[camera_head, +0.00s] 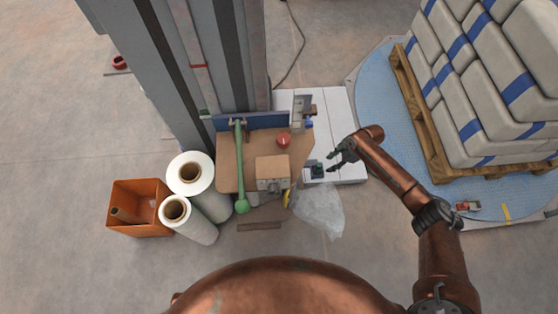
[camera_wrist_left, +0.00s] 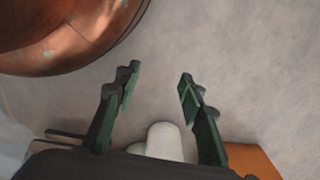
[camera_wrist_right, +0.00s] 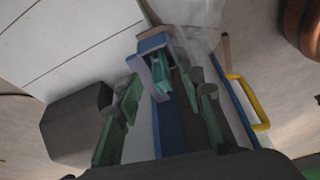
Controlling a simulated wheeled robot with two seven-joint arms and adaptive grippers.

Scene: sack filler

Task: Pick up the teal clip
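The teal clip (camera_wrist_right: 160,72) shows in the right wrist view inside a lilac and blue holder (camera_wrist_right: 152,45), ahead of my right fingertips. In the head view, a small dark blue and teal item (camera_head: 318,170) lies on the white board, and looks like the same clip and holder. My right gripper (camera_head: 337,159) is open just to the right of it. In the right wrist view, the fingers (camera_wrist_right: 166,95) stand on either side of the clip's line, with no grip on it visible. My left gripper (camera_wrist_left: 158,82) is open and empty over bare floor.
A brown bench (camera_head: 228,165) with a red knob (camera_head: 283,140), a box (camera_head: 271,168) and a green lever (camera_head: 240,160) stands left of the clip. A yellow handle (camera_wrist_right: 255,105) is close to my right gripper. Clear film (camera_head: 322,212) lies in front; stacked sacks (camera_head: 480,95) stand right.

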